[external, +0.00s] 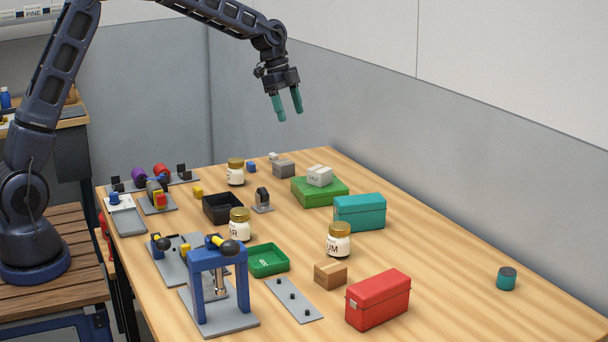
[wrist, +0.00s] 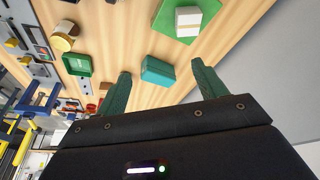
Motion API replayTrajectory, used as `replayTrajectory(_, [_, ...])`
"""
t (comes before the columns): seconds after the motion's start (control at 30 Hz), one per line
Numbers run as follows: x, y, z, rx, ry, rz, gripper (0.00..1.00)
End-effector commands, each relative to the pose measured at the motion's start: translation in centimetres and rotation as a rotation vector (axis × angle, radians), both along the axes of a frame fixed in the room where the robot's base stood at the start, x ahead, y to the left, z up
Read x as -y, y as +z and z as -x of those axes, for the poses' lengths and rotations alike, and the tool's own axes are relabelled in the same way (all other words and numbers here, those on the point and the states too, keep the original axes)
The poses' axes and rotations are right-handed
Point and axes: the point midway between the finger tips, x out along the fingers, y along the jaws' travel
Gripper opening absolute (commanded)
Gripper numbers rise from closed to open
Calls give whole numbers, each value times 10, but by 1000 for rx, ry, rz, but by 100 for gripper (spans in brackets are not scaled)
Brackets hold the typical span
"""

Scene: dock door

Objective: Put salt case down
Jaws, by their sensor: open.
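The salt case (external: 319,175), a small whitish box with lettering on its front, rests on top of a flat green box (external: 329,195) toward the back right of the table. In the wrist view the salt case (wrist: 188,19) sits on the green box (wrist: 165,19) near the top edge. My gripper (external: 290,112) is open and empty, high above the back of the table, well clear of the salt case. In the wrist view its two green fingers (wrist: 161,70) stand apart with nothing held between them.
A teal box (external: 359,213) stands close to the green box. Jars (external: 339,241), a cardboard box (external: 330,275), a red case (external: 378,300), a black tray (external: 222,208) and a blue press (external: 219,288) crowd the table. The right side is mostly clear, with one teal can (external: 507,279).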

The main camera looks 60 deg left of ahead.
Motion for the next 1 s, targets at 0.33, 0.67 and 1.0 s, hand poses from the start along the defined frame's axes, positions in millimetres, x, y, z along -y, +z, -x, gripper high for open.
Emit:
replayTrajectory(0.33, [28,76,102,-11,196,-53,71])
replayTrajectory(0.67, [45,120,207,-2,398,-77,71])
replayTrajectory(1.0, [54,138,317,21,612,-69,71])
